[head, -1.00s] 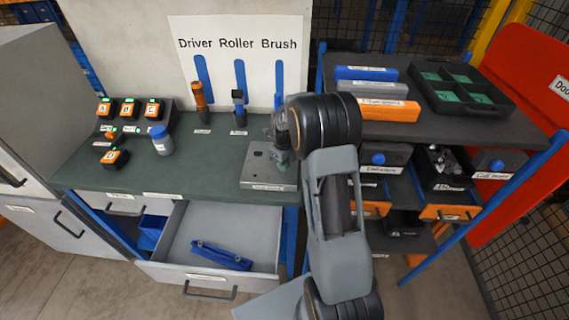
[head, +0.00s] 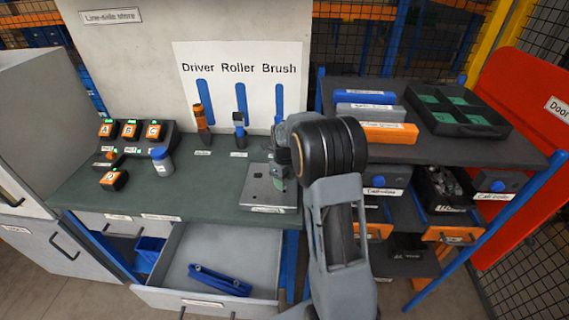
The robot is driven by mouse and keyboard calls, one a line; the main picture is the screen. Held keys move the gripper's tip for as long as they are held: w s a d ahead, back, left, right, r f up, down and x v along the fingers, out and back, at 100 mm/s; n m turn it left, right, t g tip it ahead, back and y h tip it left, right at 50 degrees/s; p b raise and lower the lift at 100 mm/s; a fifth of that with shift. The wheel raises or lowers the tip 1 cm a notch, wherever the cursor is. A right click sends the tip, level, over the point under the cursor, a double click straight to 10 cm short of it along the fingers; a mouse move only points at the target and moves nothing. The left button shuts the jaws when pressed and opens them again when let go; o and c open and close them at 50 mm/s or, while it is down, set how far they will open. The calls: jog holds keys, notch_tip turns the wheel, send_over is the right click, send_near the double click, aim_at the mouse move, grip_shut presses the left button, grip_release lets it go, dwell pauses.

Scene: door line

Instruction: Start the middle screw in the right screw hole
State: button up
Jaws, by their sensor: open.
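A grey metal plate (head: 254,196) lies at the right end of the green bench top, with a label on its front edge. Small dark hole marks show on its left part; its right part is partly covered by my gripper. My gripper (head: 280,182) is over the plate, pointing down, open, and mostly hidden by my own wrist. I cannot tell whether its fingers touch anything. No screw can be made out, and the right screw hole cannot be singled out.
Lettered orange blocks and a blue-lidded jar (head: 162,161) stand on the left. An open drawer (head: 190,252) holds a blue part below. A dark shelf unit (head: 440,145) stands to the right.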

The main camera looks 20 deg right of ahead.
notch_tip(320, 180, up, 11)
jog(key=shift+b, duration=0.3)
jog(key=shift+f, duration=0.1)
dwell(0.5)
